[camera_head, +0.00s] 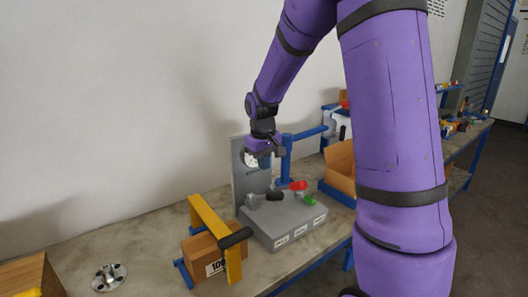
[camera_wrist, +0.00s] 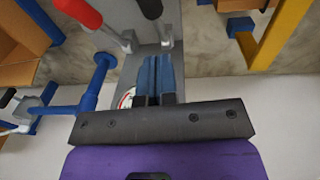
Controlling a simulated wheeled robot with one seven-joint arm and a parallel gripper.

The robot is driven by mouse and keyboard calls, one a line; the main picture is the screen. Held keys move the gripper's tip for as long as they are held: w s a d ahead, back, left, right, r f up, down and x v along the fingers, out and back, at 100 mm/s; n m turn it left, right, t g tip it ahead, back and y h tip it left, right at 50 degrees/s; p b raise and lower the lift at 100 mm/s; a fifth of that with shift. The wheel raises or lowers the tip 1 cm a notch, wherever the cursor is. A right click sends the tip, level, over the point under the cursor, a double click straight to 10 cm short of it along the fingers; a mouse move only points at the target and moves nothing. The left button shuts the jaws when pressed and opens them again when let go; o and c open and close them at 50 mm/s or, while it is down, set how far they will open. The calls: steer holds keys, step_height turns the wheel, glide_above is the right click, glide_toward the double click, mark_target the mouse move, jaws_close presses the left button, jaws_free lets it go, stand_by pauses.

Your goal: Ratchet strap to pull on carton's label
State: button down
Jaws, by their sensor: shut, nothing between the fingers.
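The carton (camera_head: 202,258) sits on the bench with a white label (camera_head: 215,267) on its front; it seems to read 100, but the print is small. A yellow frame (camera_head: 208,222) stands over it, with a black grip (camera_head: 236,238) at its near end. I cannot make out a strap for certain. A grey unit (camera_head: 284,222) carries levers with red (camera_head: 298,185), green (camera_head: 309,200) and black (camera_head: 275,196) grips. My gripper (camera_head: 264,163) is shut and empty, in front of the unit's upright plate, partly covering a round white dial (camera_head: 250,159). The wrist view shows its fingers (camera_wrist: 158,76) together.
A blue pipe (camera_head: 287,155) stands close right of my gripper. An open box (camera_head: 341,166) is in a blue tray farther right. A metal flange (camera_head: 109,277) and a wooden box (camera_head: 30,276) lie at the left. Bench between flange and carton is clear.

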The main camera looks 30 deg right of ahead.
glide_above(269, 194)
step_height(269, 194, down, 5)
steer(key=shift+f, duration=0.1)
steer(key=shift+s+d+f, duration=0.2)
steer(key=shift+s+f, duration=0.05)
steer(key=shift+f, duration=0.35)
